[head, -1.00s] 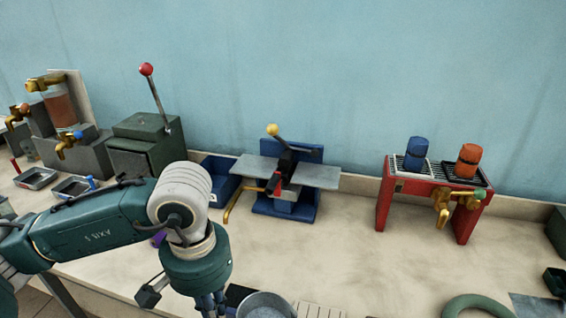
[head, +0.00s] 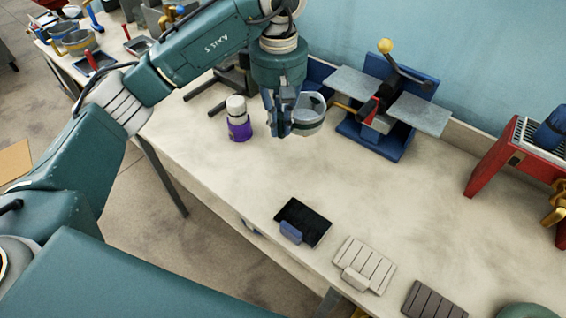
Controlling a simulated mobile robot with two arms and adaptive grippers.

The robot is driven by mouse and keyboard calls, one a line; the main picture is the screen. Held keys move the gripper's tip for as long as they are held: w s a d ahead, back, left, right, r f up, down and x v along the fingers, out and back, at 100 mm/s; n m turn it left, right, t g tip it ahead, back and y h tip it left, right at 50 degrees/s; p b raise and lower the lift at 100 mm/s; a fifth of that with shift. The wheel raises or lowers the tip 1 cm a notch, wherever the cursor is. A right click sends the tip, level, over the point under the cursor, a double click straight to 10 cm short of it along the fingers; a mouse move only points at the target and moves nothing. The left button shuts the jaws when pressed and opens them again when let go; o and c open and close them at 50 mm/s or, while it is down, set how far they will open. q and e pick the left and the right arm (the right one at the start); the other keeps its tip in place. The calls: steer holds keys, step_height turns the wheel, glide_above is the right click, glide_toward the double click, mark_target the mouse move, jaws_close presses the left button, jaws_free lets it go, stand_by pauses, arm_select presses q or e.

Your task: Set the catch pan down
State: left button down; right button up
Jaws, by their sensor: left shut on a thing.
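My left gripper (head: 284,115) points down over the bench and is shut on a grey round catch pan (head: 311,118). The fingers hold the pan at its left side, and the pan looks upright. I cannot tell whether the pan's base touches the bench top (head: 270,175) or is slightly above it. My right gripper is not in view.
A purple bottle (head: 239,127) with a white cap stands left of the gripper. A blue press (head: 365,138) is close on the right. Mid-bench is clear.

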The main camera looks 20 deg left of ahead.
arm_select(q)
step_height(320, 180, down, 16)
steer(key=p, duration=0.4)
steer(key=shift+s+f, duration=0.1)
steer(key=shift+f, duration=0.35)
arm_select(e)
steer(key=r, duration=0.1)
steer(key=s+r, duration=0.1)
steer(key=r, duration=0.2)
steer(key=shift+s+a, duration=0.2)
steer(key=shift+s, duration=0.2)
arm_select(q)
steer(key=c, duration=2.2)
jaws_free()
steer(key=shift+f, duration=0.1)
steer(key=o, duration=0.4)
steer(key=shift+o, duration=0.2)
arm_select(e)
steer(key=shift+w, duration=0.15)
